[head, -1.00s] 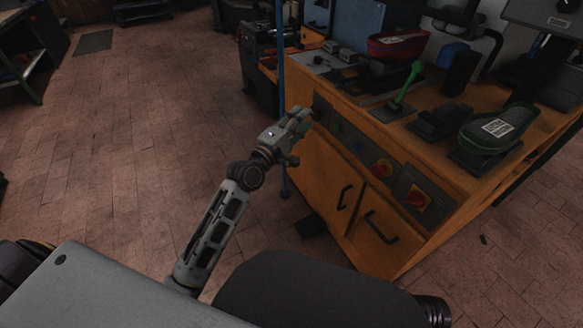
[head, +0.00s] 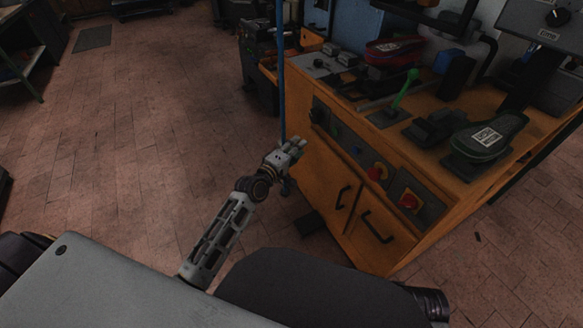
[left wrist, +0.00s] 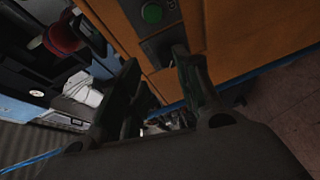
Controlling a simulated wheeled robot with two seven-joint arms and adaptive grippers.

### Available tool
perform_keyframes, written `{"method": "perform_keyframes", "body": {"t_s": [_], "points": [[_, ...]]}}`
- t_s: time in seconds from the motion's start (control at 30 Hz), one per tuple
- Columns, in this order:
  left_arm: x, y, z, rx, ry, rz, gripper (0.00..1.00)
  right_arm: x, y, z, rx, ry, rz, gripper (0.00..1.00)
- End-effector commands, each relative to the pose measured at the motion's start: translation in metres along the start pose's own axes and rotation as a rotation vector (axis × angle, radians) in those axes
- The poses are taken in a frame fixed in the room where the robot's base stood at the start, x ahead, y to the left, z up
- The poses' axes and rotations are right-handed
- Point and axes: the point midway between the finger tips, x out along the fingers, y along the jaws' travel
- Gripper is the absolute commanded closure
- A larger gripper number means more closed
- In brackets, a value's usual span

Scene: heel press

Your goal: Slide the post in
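The machine is an orange cabinet (head: 320,188) with a dark control panel (head: 345,148) on its front. On top stand a green lever (head: 405,90), a dark shoe-shaped form with a label (head: 490,135) and a red one (head: 395,50). A thin blue upright pole (head: 281,70) stands at the cabinet's left corner. I cannot tell which part is the post. My left gripper (head: 296,147) is in front of the cabinet's left front. In the left wrist view its fingers (left wrist: 160,90) are apart with nothing held between them. My right gripper is out of view.
The left wrist view shows a green button (left wrist: 152,12) on the panel beyond the fingers. Tiled floor (head: 150,140) to the left is open.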

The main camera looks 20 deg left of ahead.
Motion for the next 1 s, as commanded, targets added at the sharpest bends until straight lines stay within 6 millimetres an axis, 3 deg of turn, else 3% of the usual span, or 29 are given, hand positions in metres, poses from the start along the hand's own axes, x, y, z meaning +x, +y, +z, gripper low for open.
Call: {"method": "perform_keyframes", "body": {"t_s": [0.63,1.0], "points": [[-0.007,-0.075,0.006,0.148,-0.011,-0.174,0.66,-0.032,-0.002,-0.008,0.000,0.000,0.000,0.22],[-0.011,-0.097,0.009,0.191,-0.020,-0.220,0.66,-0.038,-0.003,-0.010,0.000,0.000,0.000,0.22]]}}
